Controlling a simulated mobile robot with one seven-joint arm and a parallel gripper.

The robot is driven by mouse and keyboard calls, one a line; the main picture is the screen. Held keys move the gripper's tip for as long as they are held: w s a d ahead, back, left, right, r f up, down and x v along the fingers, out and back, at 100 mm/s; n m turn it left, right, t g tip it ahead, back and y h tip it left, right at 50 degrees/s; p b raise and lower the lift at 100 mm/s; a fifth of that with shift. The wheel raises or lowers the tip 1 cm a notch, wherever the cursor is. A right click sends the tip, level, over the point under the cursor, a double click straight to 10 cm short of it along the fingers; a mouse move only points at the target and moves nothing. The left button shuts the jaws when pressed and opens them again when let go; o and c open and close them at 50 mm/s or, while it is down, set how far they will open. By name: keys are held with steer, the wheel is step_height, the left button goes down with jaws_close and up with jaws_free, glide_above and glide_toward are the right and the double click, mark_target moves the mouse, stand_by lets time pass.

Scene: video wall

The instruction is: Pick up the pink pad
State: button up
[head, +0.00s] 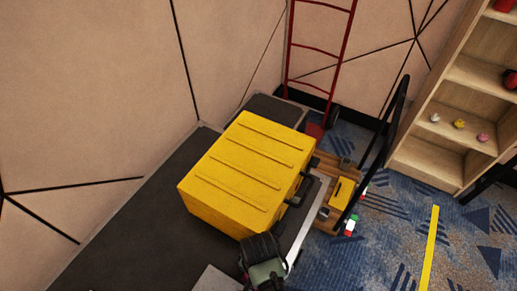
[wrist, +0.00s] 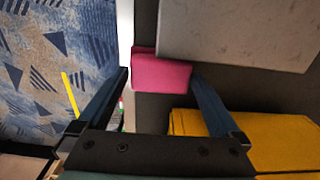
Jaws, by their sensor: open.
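The pink pad (wrist: 162,77) shows in the wrist view, ahead of and between my fingers. It appears to lie on the dark bench top (wrist: 151,112), near the bench's pale edge. Its upper right side meets or lies very close to a grey slab (wrist: 240,32); I cannot tell whether they touch. My gripper (wrist: 158,82) is open, with a dark blue finger on each side of the pad in the picture and nothing held. The gap in depth to the pad is unclear. I cannot see the pad in the head view.
A large yellow ribbed case (head: 243,172) stands on the dark bench (head: 130,228); it also shows close to my right finger in the wrist view (wrist: 275,140). A red ladder-like frame (head: 320,55) and a wooden shelf (head: 450,110) stand behind. Patterned blue carpet (head: 395,225) lies right.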

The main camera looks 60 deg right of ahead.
steer(key=shift+f, duration=0.45)
steer(key=shift+c, duration=0.2)
steer(key=c, duration=1)
steer(key=shift+o, duration=0.2)
step_height(320, 180, up, 18)
steer(key=p, duration=0.3)
